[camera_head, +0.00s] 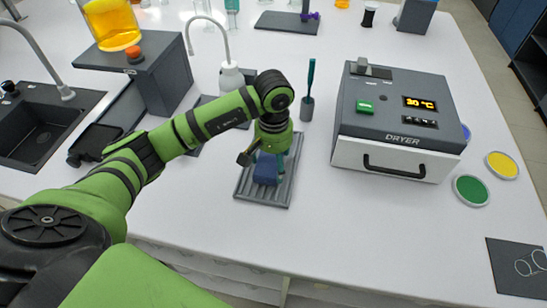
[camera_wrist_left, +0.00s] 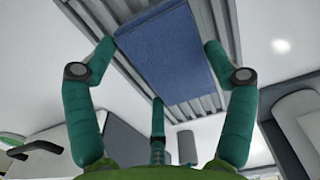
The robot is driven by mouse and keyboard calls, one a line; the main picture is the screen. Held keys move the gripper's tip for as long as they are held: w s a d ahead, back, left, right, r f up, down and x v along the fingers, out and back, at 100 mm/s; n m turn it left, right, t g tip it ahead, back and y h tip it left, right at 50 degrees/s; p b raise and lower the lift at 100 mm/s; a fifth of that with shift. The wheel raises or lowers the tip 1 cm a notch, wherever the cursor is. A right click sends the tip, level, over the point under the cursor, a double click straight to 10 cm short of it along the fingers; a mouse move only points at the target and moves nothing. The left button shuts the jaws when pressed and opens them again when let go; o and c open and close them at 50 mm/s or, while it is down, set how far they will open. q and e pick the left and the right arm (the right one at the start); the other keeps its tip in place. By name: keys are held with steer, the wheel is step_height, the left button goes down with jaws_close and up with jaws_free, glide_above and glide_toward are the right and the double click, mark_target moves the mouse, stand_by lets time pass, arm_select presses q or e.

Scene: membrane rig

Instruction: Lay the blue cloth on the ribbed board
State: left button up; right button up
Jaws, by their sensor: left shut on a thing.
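The blue cloth (camera_head: 265,170) is a folded block over the ribbed board (camera_head: 282,192), a grey grooved plate on the white bench. In the left wrist view the cloth (camera_wrist_left: 168,58) lies between my fingers, with the board's ribs (camera_wrist_left: 215,15) showing around it. My left gripper (camera_head: 270,157) is over the board, pointing down. Whether the cloth's underside touches the board is hidden. My right gripper is not in view.
A grey dryer (camera_head: 395,115) stands right of the board. A dark holder with a teal tool (camera_head: 308,100) and a white wash bottle (camera_head: 230,78) stand behind. A beaker of orange liquid (camera_head: 112,22) is on a block at left.

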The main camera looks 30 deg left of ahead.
arm_select(q)
steer(key=shift+f, duration=0.15)
steer(key=o, duration=0.9)
steer(key=shift+c, duration=0.2)
